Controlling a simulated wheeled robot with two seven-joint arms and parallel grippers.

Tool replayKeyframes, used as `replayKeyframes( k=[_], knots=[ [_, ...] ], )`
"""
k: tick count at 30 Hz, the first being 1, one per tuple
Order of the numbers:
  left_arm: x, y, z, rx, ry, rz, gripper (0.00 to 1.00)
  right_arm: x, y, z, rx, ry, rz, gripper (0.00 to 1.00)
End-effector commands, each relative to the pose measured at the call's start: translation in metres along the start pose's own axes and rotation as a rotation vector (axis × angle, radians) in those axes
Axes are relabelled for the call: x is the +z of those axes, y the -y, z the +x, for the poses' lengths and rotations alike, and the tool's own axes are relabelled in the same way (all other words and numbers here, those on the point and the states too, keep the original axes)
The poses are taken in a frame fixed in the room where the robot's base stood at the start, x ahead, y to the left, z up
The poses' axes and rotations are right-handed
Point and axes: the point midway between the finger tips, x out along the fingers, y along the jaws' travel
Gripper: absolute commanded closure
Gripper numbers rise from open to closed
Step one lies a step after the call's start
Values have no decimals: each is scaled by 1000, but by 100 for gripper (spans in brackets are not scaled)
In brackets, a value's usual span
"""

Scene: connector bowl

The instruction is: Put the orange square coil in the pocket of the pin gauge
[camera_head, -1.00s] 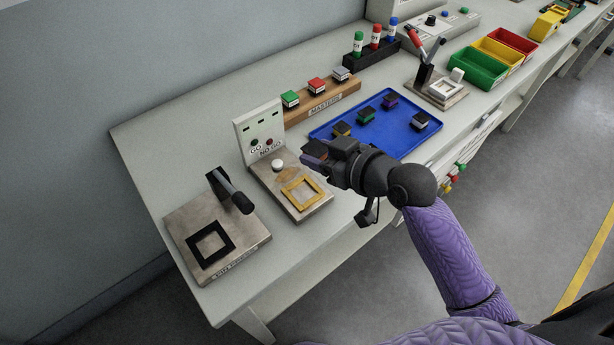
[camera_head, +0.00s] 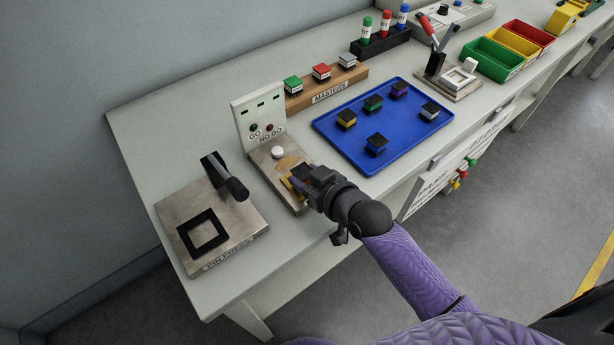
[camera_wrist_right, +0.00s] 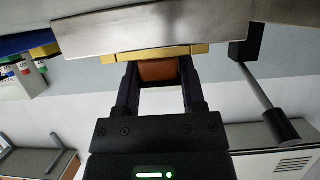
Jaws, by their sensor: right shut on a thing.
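My right gripper (camera_head: 303,181) is shut on the orange square coil and stands over the front part of the pin gauge (camera_head: 268,155), the metal base with the GO / NO GO panel. In the wrist view the orange coil (camera_wrist_right: 158,70) sits between the two fingers (camera_wrist_right: 160,82), close against the yellow frame (camera_wrist_right: 200,50) of the pocket and the metal base (camera_wrist_right: 150,30). In the head view my gripper hides most of the yellow frame and coil. I cannot tell whether the coil is seated in the pocket. My left gripper is not in view.
A press with a lever and black square frame (camera_head: 204,232) stands left of the gauge. A blue tray (camera_head: 398,150) with several black-topped coils lies to the right. A wooden MASTERS rack (camera_head: 310,97) is behind. Coloured bins (camera_head: 491,63) stand farther right.

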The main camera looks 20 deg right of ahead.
Motion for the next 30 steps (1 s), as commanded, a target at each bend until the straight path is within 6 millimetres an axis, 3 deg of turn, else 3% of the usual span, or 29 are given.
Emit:
replayKeyframes(
  k=[3,4,9,20,30],
  knots=[
    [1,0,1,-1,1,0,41,2,0,1,0,1,0,100],
    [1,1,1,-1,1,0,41,2,0,1,0,1,0,44],
    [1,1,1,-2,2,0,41,2,0,0,0,0,0,13],
    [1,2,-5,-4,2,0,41,-2,-1,-8,1,1,-1,13],
    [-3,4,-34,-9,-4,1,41,-4,0,-94,-1,3,-2,13]
  ],
)
